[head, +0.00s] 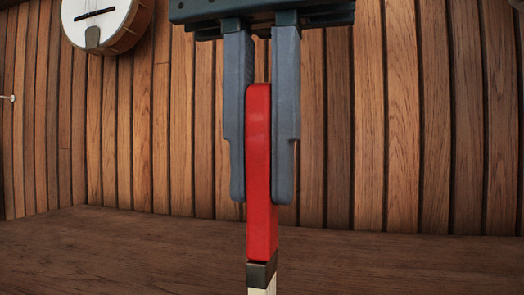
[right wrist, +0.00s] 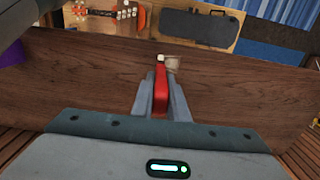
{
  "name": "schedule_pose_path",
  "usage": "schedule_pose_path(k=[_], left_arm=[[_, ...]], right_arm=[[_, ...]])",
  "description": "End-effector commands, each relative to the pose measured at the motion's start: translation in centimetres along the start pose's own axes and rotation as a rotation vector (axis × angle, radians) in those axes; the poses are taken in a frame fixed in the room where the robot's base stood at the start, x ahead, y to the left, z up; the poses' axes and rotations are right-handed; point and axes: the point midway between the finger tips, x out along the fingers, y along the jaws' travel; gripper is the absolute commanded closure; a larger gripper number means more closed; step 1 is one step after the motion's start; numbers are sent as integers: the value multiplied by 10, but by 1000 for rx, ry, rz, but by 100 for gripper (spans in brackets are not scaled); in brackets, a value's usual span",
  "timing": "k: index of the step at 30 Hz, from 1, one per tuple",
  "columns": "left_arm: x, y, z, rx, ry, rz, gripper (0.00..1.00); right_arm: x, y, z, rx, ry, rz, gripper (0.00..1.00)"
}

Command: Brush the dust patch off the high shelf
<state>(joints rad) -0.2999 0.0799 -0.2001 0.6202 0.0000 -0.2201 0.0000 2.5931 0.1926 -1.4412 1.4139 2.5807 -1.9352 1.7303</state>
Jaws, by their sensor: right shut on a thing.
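My right gripper (head: 265,185) points down in the middle of the head view. It is shut on the red handle (head: 261,225) of a brush. Below the handle are a dark band and a pale part, cut off by the bottom edge. The wooden high shelf (head: 130,255) spans the lower head view. The right wrist view shows the gripper (right wrist: 160,88) over the shelf (right wrist: 90,75), with the red handle (right wrist: 160,95) between its fingers. A pale greyish patch (right wrist: 174,66), which looks like the dust, lies beside the brush's pale end. Contact is unclear. My left gripper is not in view.
A banjo (head: 100,15) hangs on the slatted wood wall (head: 400,120) behind the shelf. Beyond the shelf edge, in the right wrist view, are an orange instrument (right wrist: 100,18) and a dark case (right wrist: 197,27). A purple thing (right wrist: 10,52) is at the left.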

Motion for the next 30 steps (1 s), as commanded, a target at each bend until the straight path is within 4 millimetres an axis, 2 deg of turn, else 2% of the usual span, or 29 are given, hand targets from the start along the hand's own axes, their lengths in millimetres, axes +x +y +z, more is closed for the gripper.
schedule_pose_path(k=[1,3,5,16,30], left_arm=[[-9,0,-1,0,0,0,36],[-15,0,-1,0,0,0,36],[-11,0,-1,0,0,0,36],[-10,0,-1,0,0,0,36],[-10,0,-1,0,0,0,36]], right_arm=[[-9,0,0,0,0,0,100],[-15,0,0,-1,0,0,100],[-15,0,0,-1,1,-1,100],[-45,0,0,3,3,1,100],[-50,0,0,-1,0,0,100]])
